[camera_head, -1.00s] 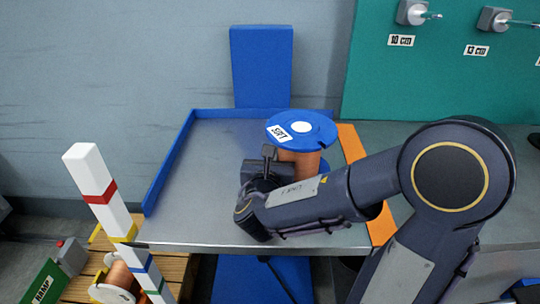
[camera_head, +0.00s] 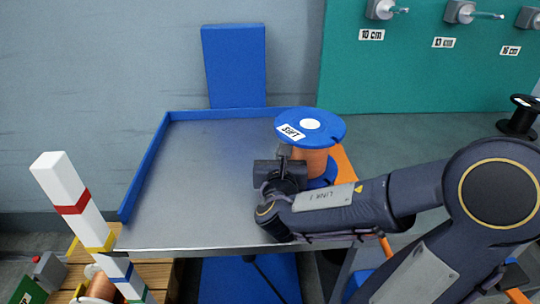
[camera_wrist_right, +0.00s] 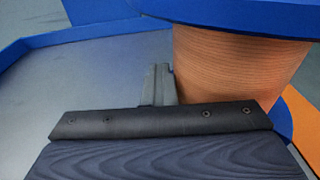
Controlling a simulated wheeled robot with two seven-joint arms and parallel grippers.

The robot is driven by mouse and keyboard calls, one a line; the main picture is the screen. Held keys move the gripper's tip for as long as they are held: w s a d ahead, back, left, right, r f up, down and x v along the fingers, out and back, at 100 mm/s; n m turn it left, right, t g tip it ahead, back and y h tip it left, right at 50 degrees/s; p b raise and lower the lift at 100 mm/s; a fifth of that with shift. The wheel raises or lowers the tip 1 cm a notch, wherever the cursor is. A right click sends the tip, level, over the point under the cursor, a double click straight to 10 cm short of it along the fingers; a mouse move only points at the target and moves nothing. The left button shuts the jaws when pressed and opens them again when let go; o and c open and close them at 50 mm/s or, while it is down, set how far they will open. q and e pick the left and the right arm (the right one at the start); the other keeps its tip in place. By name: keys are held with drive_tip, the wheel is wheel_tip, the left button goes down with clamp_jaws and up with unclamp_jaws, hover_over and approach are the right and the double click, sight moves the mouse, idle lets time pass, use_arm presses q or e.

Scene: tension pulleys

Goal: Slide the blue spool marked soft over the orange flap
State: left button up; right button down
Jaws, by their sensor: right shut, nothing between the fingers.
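The blue spool marked SOFT (camera_head: 310,125) stands upright, with copper-coloured windings between blue flanges. It is at the right side of the metal tray table (camera_head: 205,185), beside the orange flap (camera_head: 343,165). Its lower flange seems to reach the flap's edge. The arm hides part of the flap. My right gripper (camera_head: 284,152) is shut and empty, at the left side of the spool's windings. In the right wrist view, the closed fingers (camera_wrist_right: 162,85) are against or very close to the windings (camera_wrist_right: 235,65), below the upper flange. The orange flap (camera_wrist_right: 301,120) shows beyond. My left gripper is not in view.
A blue rim (camera_head: 145,170) edges the tray's left and back, and the tray's middle is clear. A grey bench lies to the right, with a black spool (camera_head: 520,118). A striped post (camera_head: 75,205) stands front left. A green board (camera_head: 420,60) with pegs is behind.

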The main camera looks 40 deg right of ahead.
drive_tip(key=shift+s+d, duration=0.35)
drive_tip(key=shift+d, duration=0.05)
drive_tip(key=shift+s+d+b, duration=0.25)
drive_tip(key=shift+s+d, duration=0.5)
drive_tip(key=shift+d, duration=0.35)
drive_tip(key=shift+s+d+b, duration=0.3)
drive_tip(key=shift+s+d, duration=0.5)
drive_tip(key=shift+d, duration=0.25)
drive_tip(key=shift+s+d+b, duration=0.25)
drive_tip(key=shift+s+d, duration=0.5)
drive_tip(key=shift+d, duration=0.35)
drive_tip(key=shift+s+d+b, duration=0.65)
drive_tip(key=shift+s+d, duration=0.7)
drive_tip(key=shift+d, duration=0.2)
drive_tip(key=shift+s+d+b, duration=0.6)
drive_tip(key=shift+s+d, duration=0.7)
drive_tip(key=shift+d, duration=0.2)
drive_tip(key=shift+s+d+b, duration=0.75)
drive_tip(key=shift+s+d, duration=0.3)
drive_tip(key=shift+d, duration=0.3)
drive_tip(key=shift+s+d+b, duration=0.7)
drive_tip(key=shift+s+d, duration=0.3)
drive_tip(key=shift+d, duration=0.3)
drive_tip(key=shift+s+d, duration=0.45)
drive_tip(key=shift+d, duration=0.1)
